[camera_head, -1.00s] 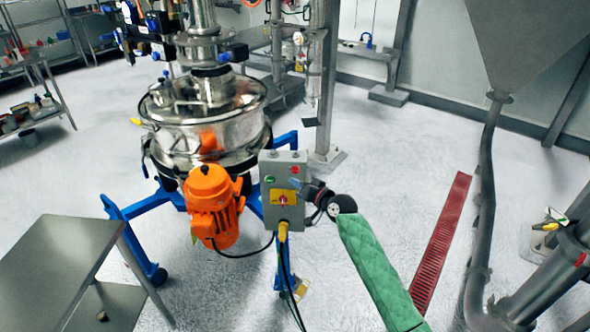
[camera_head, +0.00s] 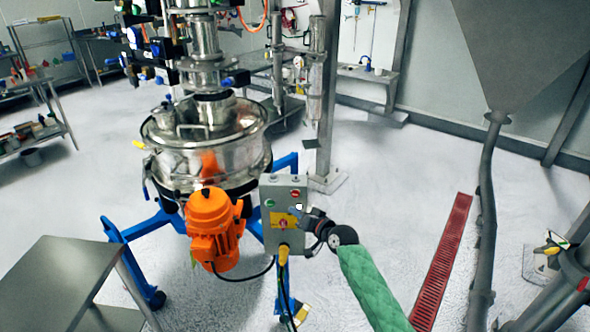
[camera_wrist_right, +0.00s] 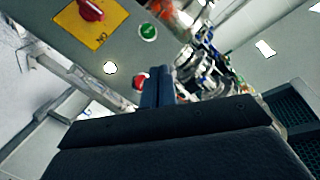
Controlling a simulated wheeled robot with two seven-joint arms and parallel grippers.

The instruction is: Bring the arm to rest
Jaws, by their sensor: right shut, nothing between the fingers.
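A grey control box (camera_head: 273,236) stands beside the sifter, with a green button (camera_head: 270,203), a red button (camera_head: 295,193) and a red switch on a yellow plate (camera_head: 280,219). A bright white spot (camera_head: 299,207) shows on its face. My right gripper (camera_head: 304,214) is at the box's right side, shut and empty. In the right wrist view its shut fingers (camera_wrist_right: 158,78) point at the box face, with the red button (camera_wrist_right: 139,82) partly behind them. The green button (camera_wrist_right: 148,32) is clear. I cannot tell whether the fingertips touch the box. My left gripper is not in view.
The steel sifter (camera_head: 205,150) with an orange motor (camera_head: 213,225) stands on a blue wheeled frame (camera_head: 130,232). A metal table (camera_head: 60,275) is at the lower left. Floor right of my right arm is open up to a red drain grate (camera_head: 440,265) and grey pipe.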

